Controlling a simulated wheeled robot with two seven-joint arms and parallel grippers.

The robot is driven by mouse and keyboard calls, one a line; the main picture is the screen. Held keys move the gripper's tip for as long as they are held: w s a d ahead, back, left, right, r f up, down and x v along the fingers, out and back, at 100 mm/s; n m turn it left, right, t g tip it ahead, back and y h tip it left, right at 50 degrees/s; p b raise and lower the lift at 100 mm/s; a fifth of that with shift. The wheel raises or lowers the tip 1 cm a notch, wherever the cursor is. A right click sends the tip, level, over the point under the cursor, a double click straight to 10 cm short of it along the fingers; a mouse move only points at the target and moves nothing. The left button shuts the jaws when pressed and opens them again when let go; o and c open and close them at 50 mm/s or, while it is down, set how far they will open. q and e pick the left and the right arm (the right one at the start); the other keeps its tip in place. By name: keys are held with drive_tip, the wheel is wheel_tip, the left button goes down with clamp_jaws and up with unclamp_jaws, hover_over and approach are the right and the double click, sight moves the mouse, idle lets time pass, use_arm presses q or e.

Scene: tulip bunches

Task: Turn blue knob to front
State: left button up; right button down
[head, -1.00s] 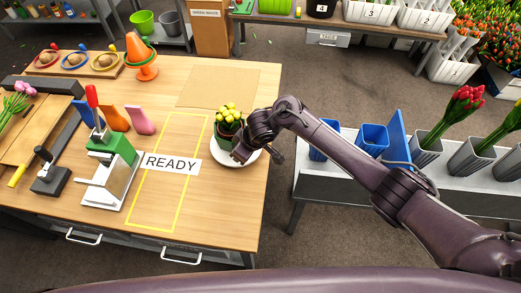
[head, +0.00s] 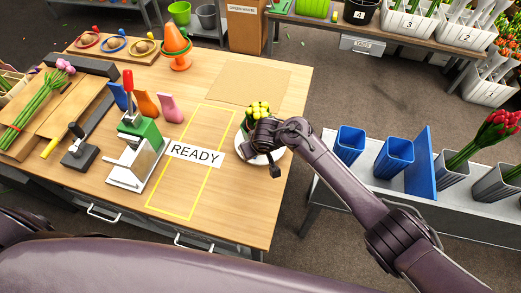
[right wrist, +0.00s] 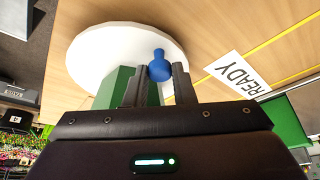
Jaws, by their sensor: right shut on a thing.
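My right gripper (right wrist: 160,75) is shut on the blue knob, one finger on each side. In the head view my right gripper (head: 262,158) is at the pot's near side and hides the knob and most of the pot. My left gripper is outside the frames.
A READY sign (head: 195,153) and a yellow outlined rectangle lie left of the saucer. A green and white press with a red handle (head: 135,150) stands further left. Blue cups (head: 350,145) stand on a bench to the right. A brown mat (head: 262,80) lies behind the pot.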

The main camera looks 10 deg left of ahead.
drive_tip(key=shift+a+r, duration=0.15)
drive_tip(key=shift+a, duration=0.05)
idle(0.4)
drive_tip(key=c, duration=1.2)
unclamp_jaws()
drive_tip(key=shift+c, duration=0.2)
drive_tip(key=v, duration=0.7)
drive_tip(key=shift+r+p, duration=0.25)
drive_tip(key=shift+p, duration=0.15)
drive_tip(key=shift+s+d, duration=0.1)
drive_tip(key=shift+s, duration=0.05)
drive_tip(key=shift+s, duration=0.1)
